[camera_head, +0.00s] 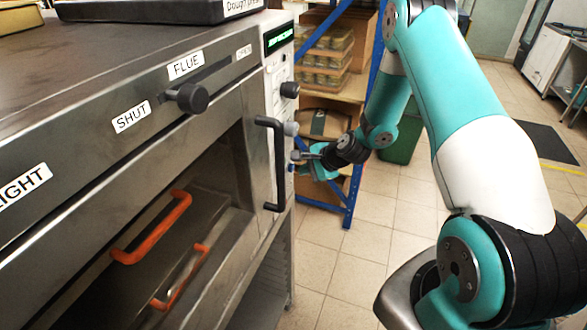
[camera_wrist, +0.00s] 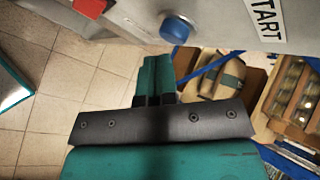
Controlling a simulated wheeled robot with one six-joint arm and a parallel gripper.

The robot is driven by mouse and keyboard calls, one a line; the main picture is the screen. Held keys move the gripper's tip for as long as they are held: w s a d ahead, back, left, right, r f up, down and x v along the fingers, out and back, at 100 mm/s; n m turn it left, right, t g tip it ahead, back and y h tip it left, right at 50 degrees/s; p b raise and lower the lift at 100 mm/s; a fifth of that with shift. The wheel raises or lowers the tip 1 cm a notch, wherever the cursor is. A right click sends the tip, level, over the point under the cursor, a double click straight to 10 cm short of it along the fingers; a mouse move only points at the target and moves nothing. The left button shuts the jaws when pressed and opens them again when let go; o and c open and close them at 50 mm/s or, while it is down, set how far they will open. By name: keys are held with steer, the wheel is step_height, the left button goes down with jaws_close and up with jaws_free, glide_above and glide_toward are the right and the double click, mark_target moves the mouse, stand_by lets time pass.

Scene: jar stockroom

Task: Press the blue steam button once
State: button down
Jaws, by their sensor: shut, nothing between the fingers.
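The blue button (camera_wrist: 176,28) is a round knob standing out from the grey oven panel (camera_wrist: 130,22), at the top middle of the wrist view. My gripper (camera_wrist: 157,58) has its teal fingers shut together and empty. The fingertips are just below and slightly left of the blue button in that view; I see no clear contact. In the head view my gripper (camera_head: 298,155) is close to the oven's control panel (camera_head: 279,75), beside the black door handle (camera_head: 276,165). The blue button cannot be made out clearly there.
A red control (camera_wrist: 90,6) and a START label (camera_wrist: 267,18) flank the blue button. The oven (camera_head: 90,110) has a FLUE slider knob (camera_head: 192,97) and orange-handled trays inside. A blue rack (camera_head: 356,170) with jars and boxes stands behind. Tiled floor is clear in front.

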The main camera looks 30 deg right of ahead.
steer(key=shift+w+a, duration=0.4)
steer(key=shift+w, duration=0.1)
stand_by(0.8)
steer(key=shift+s+d, duration=0.55)
steer(key=shift+s, duration=0.15)
steer(key=shift+s+d, duration=0.1)
steer(key=shift+s+d, duration=0.75)
steer(key=shift+s, duration=0.2)
steer(key=shift+s+d, duration=0.7)
steer(key=shift+s, duration=0.25)
